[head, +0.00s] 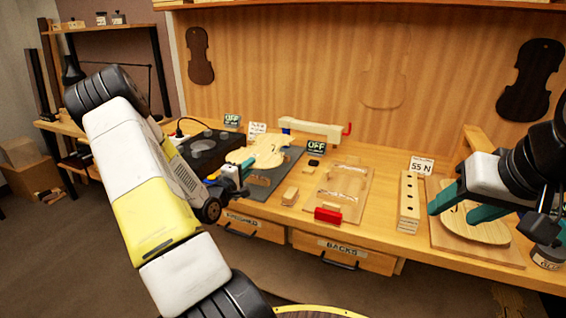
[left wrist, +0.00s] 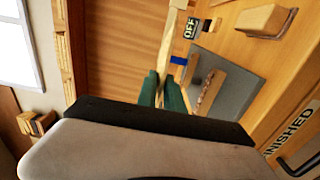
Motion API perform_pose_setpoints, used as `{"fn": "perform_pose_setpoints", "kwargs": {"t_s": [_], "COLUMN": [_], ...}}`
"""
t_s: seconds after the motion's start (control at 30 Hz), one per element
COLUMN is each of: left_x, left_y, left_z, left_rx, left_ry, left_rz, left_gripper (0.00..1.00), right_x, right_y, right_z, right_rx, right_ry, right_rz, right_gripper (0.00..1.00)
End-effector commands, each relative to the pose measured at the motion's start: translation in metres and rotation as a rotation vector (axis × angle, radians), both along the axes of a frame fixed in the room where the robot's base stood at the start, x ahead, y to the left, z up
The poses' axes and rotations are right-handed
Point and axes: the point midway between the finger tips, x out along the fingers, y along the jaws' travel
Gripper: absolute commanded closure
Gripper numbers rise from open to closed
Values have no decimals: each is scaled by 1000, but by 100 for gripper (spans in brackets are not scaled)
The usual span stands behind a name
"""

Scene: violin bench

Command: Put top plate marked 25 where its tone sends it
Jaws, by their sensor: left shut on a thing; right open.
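A pale violin top plate (head: 263,150) with a dark f-hole is in the head view, tilted above the dark grey mat (head: 287,165). My left gripper (head: 243,168) is shut on its near edge; the plate's mark is not readable. In the left wrist view the teal fingers (left wrist: 164,92) are close together, and their tips are hard to make out. Another pale plate (head: 478,228) lies on a wooden board (head: 505,251) at the right. My right gripper (head: 463,207) is open over it, one finger on each side of its upper part; contact cannot be told.
A black box (head: 205,143) stands left of the mat. OFF signs (head: 316,146), a wooden block (head: 290,196), a board with a red-ended tool (head: 328,215), a holed wooden block (head: 409,200) and a 55 N sign (head: 421,166) share the bench. Drawers read FINISHED and BACKS (head: 341,248).

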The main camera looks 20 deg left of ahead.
Motion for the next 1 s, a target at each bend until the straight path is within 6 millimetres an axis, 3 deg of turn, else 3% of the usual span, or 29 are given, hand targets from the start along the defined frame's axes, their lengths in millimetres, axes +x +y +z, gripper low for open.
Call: {"fn": "perform_pose_setpoints", "kwargs": {"t_s": [0.03,0.13,0.23,0.37,0.47,0.73,0.87,1.0], "left_x": [-20,-53,-78,-94,-93,-79,-70,-42], "left_y": [25,51,65,70,52,-24,-32,-16], "left_z": [-15,-35,-49,-58,-61,-62,-63,-65], "left_rx": [-1,0,1,1,-5,-5,3,8], "left_ry": [1,-5,-9,-16,-29,-64,-67,-68], "left_rz": [-5,-38,-66,-89,-101,-102,-98,-95], "left_gripper": [100,100,100,100,100,100,100,100], "right_x": [0,0,0,0,0,0,0,0], "right_y": [0,0,0,0,0,0,0,0], "right_z": [0,0,0,0,0,0,0,0], "right_rx": [0,0,0,0,0,0,0,0], "right_ry": [0,0,0,0,0,0,0,0], "right_rz": [0,0,0,0,0,0,0,0], "right_gripper": [48,48,48,48,48,48,48,48]}}
